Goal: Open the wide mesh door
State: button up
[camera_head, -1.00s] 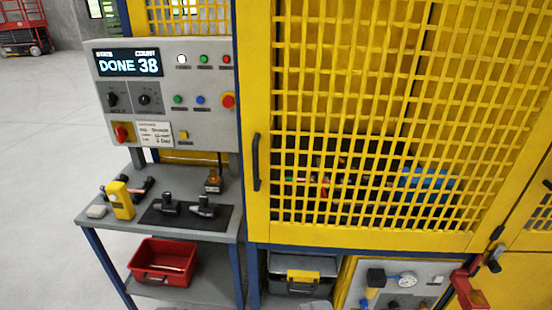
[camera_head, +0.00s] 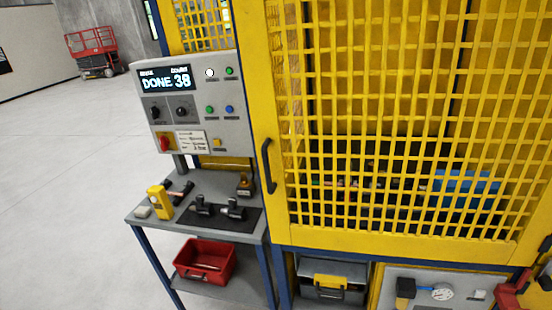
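The wide yellow mesh door (camera_head: 390,240) fills the right half of the view and looks shut against the blue post on its left. Its black vertical handle (camera_head: 267,166) sits on the door's left yellow frame. Nothing touches the handle. Through the mesh, a blue box (camera_head: 465,182) and several small parts show inside the cabinet. The door's upper and right edges run out of the picture. My gripper is not in view.
Left of the door stands a control panel (camera_head: 160,112) reading "DONE 38". Below it is a bench (camera_head: 140,217) with tools and a red bin (camera_head: 190,270). A grey toolbox (camera_head: 350,298) sits under the door. Open floor (camera_head: 70,200) lies at the left.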

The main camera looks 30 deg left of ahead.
aim_at(534, 239)
jog(key=z, duration=0.1)
jog(key=i, duration=1)
jog(key=u, duration=0.1)
